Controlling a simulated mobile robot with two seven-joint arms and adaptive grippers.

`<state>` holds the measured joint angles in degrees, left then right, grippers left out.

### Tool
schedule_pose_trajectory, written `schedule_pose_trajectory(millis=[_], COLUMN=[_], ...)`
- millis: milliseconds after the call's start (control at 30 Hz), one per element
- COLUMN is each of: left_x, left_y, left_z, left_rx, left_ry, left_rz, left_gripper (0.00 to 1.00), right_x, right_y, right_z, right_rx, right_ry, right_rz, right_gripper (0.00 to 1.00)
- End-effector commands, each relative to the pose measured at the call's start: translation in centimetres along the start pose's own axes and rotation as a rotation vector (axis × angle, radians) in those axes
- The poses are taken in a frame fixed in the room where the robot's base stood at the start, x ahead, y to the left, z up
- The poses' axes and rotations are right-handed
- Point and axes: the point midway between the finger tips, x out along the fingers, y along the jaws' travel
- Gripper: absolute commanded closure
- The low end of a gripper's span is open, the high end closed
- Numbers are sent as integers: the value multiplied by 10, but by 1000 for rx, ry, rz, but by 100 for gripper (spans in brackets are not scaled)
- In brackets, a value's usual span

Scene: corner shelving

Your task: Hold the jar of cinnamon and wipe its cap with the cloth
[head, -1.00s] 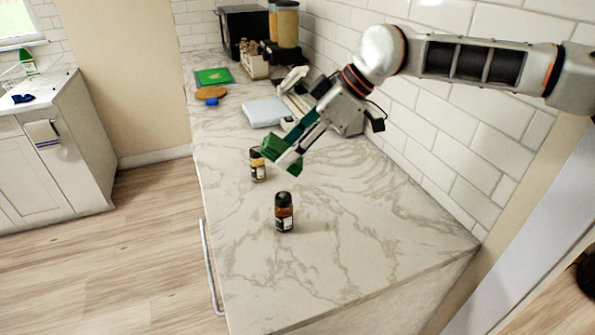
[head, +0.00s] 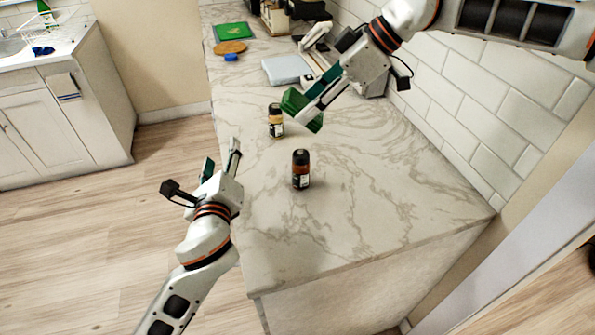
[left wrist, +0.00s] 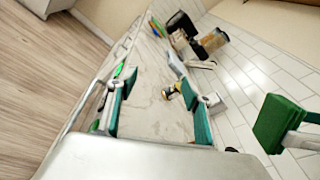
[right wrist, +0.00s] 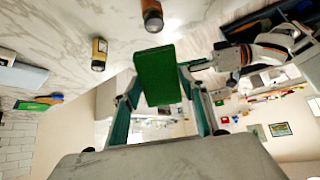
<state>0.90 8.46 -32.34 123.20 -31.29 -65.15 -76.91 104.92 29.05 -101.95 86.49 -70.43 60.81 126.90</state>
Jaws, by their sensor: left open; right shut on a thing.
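Two small dark-capped jars stand upright on the marble counter. The nearer one, with reddish-brown contents (head: 301,172), looks like the cinnamon, though its label is too small to read; it also shows in the right wrist view (right wrist: 152,16). The other jar, with yellowish contents (head: 276,122), stands farther back. My right gripper (head: 303,109) is shut on a green cloth (right wrist: 157,75), held above the counter beside the yellowish jar. My left gripper (head: 221,156) is open and empty at the counter's left edge, to the left of the brown jar and apart from it.
The marble counter (head: 370,210) is clear around the brown jar and toward the front. Farther back are a pale grey-blue flat item (head: 287,70), a round brown board (head: 230,47) and a green board (head: 234,31). A tiled wall (head: 480,110) bounds the right side.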

Motion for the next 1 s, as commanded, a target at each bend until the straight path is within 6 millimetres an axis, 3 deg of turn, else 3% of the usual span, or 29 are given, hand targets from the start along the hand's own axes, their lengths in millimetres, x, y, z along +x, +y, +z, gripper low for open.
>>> schedule_pose_trajectory(millis=[33, 200, 433, 633, 1000], left_x=[-10, -46, -82, -89, -82], left_y=[-23, -82, -127, -131, -95], left_z=[-15, -56, -84, -95, -142], left_rx=[98, 395, 619, 667, 667], left_ry=[7, 2, -29, -38, -35], left_rz=[-33, -135, -224, -241, -239], left_gripper=[50, 50, 50, 50, 50], right_x=[0, 0, 0, 0, 0], right_y=[0, 0, 0, 0, 0], right_z=[0, 0, 0, 0, 0], right_rx=[0, 0, 0, 0, 0], right_ry=[0, 0, 0, 0, 0], right_rz=[0, 0, 0, 0, 0], right_gripper=[75, 75, 75, 75, 75])
